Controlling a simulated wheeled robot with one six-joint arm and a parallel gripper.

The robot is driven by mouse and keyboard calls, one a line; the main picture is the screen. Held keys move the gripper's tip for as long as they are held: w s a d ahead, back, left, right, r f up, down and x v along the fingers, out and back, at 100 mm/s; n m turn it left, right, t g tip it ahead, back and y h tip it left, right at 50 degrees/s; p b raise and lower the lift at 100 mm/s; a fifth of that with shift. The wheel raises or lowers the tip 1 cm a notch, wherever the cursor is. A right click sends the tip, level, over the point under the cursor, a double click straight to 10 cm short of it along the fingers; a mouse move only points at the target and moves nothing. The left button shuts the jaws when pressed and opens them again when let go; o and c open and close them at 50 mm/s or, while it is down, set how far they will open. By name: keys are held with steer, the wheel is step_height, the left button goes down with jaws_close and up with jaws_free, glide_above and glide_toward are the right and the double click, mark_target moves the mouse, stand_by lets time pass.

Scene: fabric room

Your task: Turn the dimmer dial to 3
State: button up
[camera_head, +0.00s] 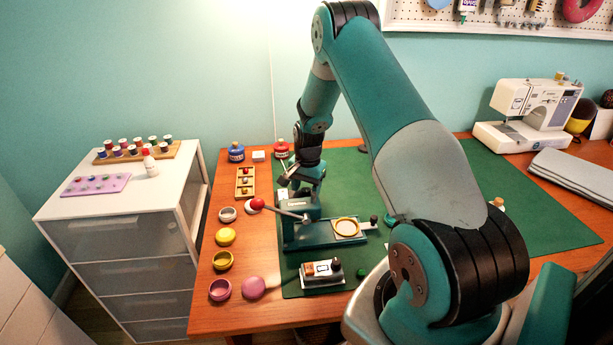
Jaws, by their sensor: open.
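A small pale control box (322,281) sits on the green mat near the front edge of the table. It carries an orange-brown part on its left, a small light panel in the middle and a dark round dial (336,265) at its right end. The dial's pointer and numbers are too small to read. My gripper (288,181) is open, pointing down at the back of the teal press (318,234), behind and to the left of the dial and well apart from it. Its fingertips are small and partly merge with the press behind them.
The press has a red-knobbed lever (258,204) sticking out left. Several small bowls (220,289) line the table's left edge, with a pink disc (253,288) beside them. A sewing machine (527,113) stands at the back right. The green mat (465,190) is mostly clear behind my arm.

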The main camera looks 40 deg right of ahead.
mark_target(309, 190)
step_height(309, 190, up, 17)
steer(key=b, duration=0.1)
steer(key=shift+s+d+r, duration=0.15)
steer(key=shift+s, duration=0.25)
steer(key=s+a+r+n+y, duration=0.1)
steer(key=s+a+r+n, duration=0.2)
steer(key=a, duration=0.5)
steer(key=s+a+r+n, duration=0.2)
steer(key=a+r+n, duration=0.15)
steer(key=a, duration=0.45)
steer(key=s+a+r+n+y, duration=0.15)
steer(key=a+n, duration=0.25)
steer(key=a, duration=0.4)
steer(key=s+a+r+n, duration=0.1)
steer(key=s+a+n, duration=0.4)
steer(key=s, duration=0.4)
steer(key=s+a+r+n+y, duration=0.1)
steer(key=s+a+r+n, duration=0.1)
steer(key=s+a+n, duration=0.4)
steer(key=s+a, duration=0.2)
steer(key=s, duration=0.2)
steer(key=shift+s+g, duration=0.15)
steer(key=shift+g, duration=0.15)
steer(key=shift+y, duration=0.25)
